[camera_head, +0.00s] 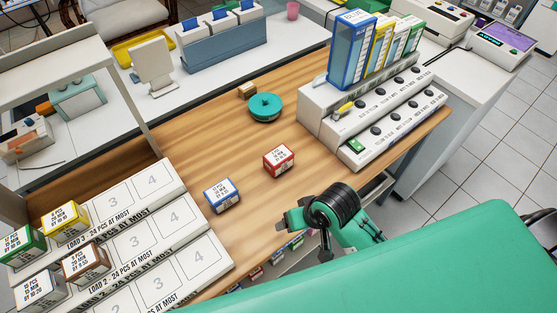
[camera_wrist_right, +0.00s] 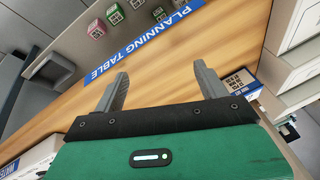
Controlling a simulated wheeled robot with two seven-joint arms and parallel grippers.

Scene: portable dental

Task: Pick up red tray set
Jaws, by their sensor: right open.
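The red tray set is a small red-sided box with a white printed label (camera_head: 278,159), on the wooden table (camera_head: 200,140) near its middle. A similar blue box (camera_head: 221,195) sits to its lower left, apart from it. My right gripper (camera_head: 297,217) is at the table's front edge, below the red box and to the right of the blue one, touching neither. In the right wrist view its two fingers (camera_wrist_right: 163,85) are wide apart with nothing between them. I cannot make out the red box in that view. My left gripper is not in view.
White numbered loading racks (camera_head: 150,240) stand at the left with several boxes. A teal round object (camera_head: 265,107) and a small wooden block (camera_head: 247,90) lie behind. A white stepped console (camera_head: 385,115) bounds the right. Boxes on a lower shelf show beneath the front edge.

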